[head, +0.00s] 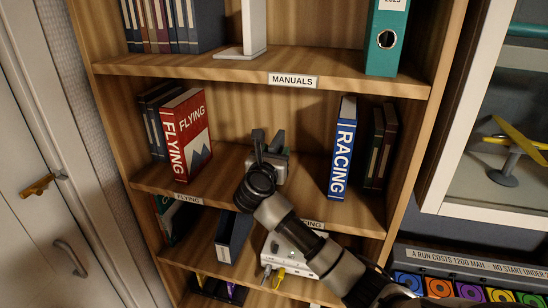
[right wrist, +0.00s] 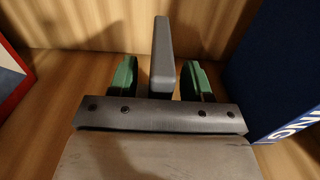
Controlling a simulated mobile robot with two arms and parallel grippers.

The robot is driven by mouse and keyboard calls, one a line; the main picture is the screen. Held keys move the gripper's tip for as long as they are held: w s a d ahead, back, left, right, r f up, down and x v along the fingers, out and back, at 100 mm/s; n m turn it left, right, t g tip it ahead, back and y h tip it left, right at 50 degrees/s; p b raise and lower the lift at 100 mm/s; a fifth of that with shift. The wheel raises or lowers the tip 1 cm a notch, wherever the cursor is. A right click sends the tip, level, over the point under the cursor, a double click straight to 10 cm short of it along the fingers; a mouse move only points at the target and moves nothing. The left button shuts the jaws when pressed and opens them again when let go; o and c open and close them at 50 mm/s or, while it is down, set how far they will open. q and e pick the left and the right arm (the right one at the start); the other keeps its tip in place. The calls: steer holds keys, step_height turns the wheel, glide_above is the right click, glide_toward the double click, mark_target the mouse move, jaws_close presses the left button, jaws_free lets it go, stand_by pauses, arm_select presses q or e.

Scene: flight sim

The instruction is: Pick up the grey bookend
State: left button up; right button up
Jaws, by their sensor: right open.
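The grey bookend (right wrist: 162,50) shows in the right wrist view as an upright grey plate standing on the wooden shelf. My right gripper (right wrist: 160,78) is open, with one green-padded finger on each side of the plate and a visible gap on both sides. The plate's lower part is hidden behind the gripper body. In the head view my right gripper (head: 268,150) reaches into the middle shelf, between the books; there the bookend is small and hard to tell from the fingers. My left gripper is not in view.
A red FLYING book (head: 187,137) stands left of the gripper and a blue RACING book (head: 343,148) right of it. The MANUALS shelf (head: 340,80) runs above, with a white bookend (head: 254,28). A white box (head: 296,252) is on the shelf below.

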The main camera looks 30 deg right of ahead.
steer(key=c, duration=0.3)
jaws_close()
